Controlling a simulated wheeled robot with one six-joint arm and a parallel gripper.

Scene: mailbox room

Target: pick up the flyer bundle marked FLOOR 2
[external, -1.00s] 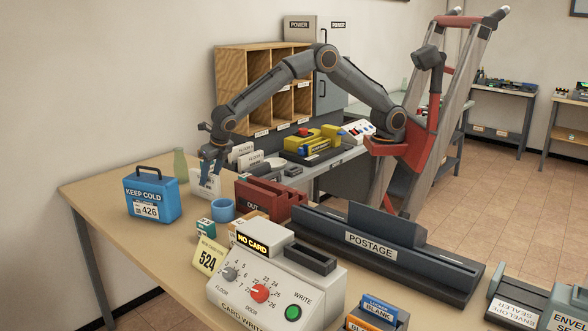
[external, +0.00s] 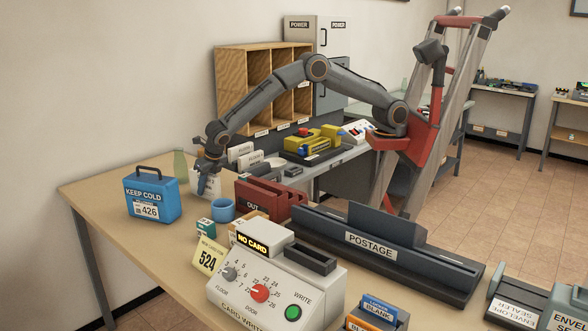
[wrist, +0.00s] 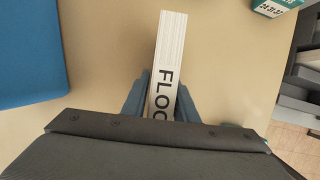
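A white flyer bundle (wrist: 170,45) stands between the two fingers of my gripper (wrist: 163,98) in the wrist view. Its black lettering shows the start of FLOOR; the number is hidden by my gripper. The fingers lie close along both sides of the bundle, and I cannot tell whether they press on it. In the external view my gripper (external: 206,180) points down over the bundle (external: 195,184) at the far part of the table and hides much of it. Two more white bundles labelled FLOOR, one (external: 240,151) behind the other (external: 250,160), stand to the right; their numbers are unreadable.
A blue KEEP COLD box (external: 150,200) stands left of my gripper. A blue cup (external: 222,210), a small green-and-white box (external: 205,228) and a red OUT tray (external: 262,200) are nearer and to the right. A green bottle (external: 180,163) stands behind.

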